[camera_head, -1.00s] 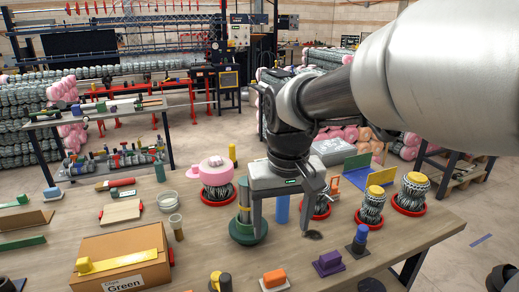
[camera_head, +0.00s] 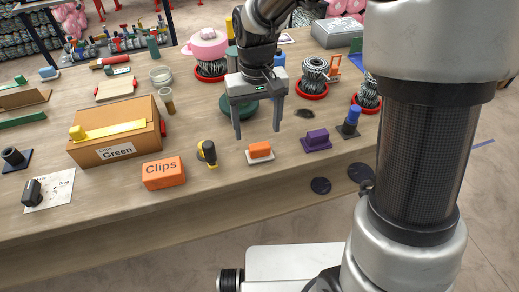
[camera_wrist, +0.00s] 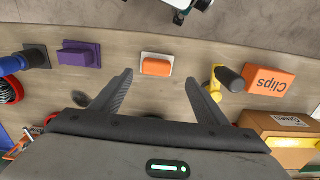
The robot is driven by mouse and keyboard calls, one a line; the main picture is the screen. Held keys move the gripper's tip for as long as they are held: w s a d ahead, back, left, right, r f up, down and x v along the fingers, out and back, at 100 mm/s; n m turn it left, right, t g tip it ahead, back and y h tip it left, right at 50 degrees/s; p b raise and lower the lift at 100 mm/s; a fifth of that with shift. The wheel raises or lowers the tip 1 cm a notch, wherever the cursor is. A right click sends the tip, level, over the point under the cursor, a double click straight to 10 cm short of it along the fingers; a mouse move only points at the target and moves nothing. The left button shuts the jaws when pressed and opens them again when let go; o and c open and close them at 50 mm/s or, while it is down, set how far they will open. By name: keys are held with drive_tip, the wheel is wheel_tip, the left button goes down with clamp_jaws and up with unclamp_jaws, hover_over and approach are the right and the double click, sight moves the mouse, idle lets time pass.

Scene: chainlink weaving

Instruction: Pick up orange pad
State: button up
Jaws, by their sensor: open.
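The orange pad (camera_head: 260,149) is a small orange block on a white base, lying on the table near its front edge. It also shows in the wrist view (camera_wrist: 156,67), ahead of and between my fingertips. My gripper (camera_head: 258,135) is open and empty, with its fingers pointing down, above and just behind the pad. In the wrist view my gripper (camera_wrist: 165,82) has its two fingers spread wide, and the pad lies apart from them.
A purple block (camera_head: 316,140) stands right of the pad, with a blue-topped piece (camera_head: 351,121) beyond it. A yellow-and-black tool (camera_head: 207,152) and an orange Clips box (camera_head: 163,172) stand to the left. A cardboard box (camera_head: 118,140) lies further left. Table beside the pad is bare.

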sight(259, 146)
drive_tip(key=f, duration=0.8)
drive_tip(key=shift+w+d+f+b, duration=0.2)
drive_tip(key=shift+d+f+b, duration=0.1)
drive_tip(key=c, duration=0.8)
